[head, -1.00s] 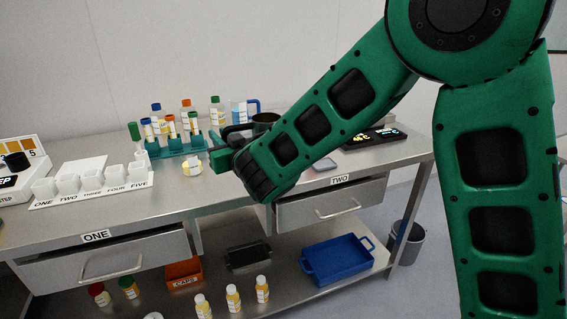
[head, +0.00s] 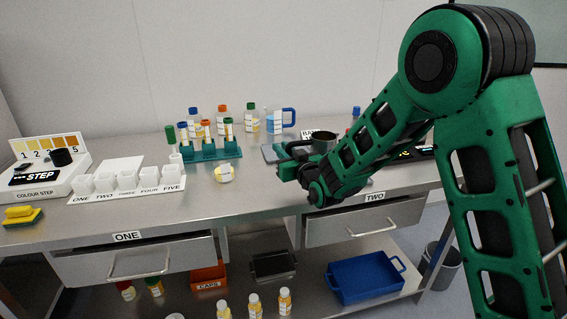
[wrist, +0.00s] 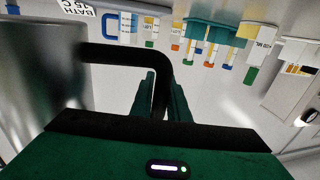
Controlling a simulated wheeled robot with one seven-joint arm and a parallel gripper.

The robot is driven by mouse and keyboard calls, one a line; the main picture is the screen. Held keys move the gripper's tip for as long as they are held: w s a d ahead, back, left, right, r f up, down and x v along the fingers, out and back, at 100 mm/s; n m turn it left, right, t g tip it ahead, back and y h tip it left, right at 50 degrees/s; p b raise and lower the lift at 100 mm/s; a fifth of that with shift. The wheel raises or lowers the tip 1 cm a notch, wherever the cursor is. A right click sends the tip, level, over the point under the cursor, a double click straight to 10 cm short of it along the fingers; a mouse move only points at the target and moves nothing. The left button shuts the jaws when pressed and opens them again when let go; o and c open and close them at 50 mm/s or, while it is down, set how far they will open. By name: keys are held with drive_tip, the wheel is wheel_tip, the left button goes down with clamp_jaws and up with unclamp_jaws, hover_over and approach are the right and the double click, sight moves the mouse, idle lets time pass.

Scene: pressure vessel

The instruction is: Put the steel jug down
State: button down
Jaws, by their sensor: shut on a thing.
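The steel jug (head: 325,139) is a grey metal vessel with a dark inside and a black handle. It appears upright over the right part of the bench (head: 262,203), partly behind my forearm in the head view. In the wrist view its grey wall (wrist: 40,75) fills the left side, and the black handle (wrist: 110,55) reaches across to my fingers. My gripper (head: 284,163) is shut on the handle; its two green fingers also show in the wrist view (wrist: 163,88). The jug's base is hidden, so I cannot tell whether it touches anything.
A flat grey-blue unit (head: 273,154) and a blue-handled beaker (head: 287,117) are close behind the jug. Bare bench lies in front of the pot.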

drive_tip(key=shift+w+f, duration=0.1)
drive_tip(key=shift+f, duration=1.95)
drive_tip(key=c, duration=1.7)
unclamp_jaws()
drive_tip(key=shift+f, duration=0.1)
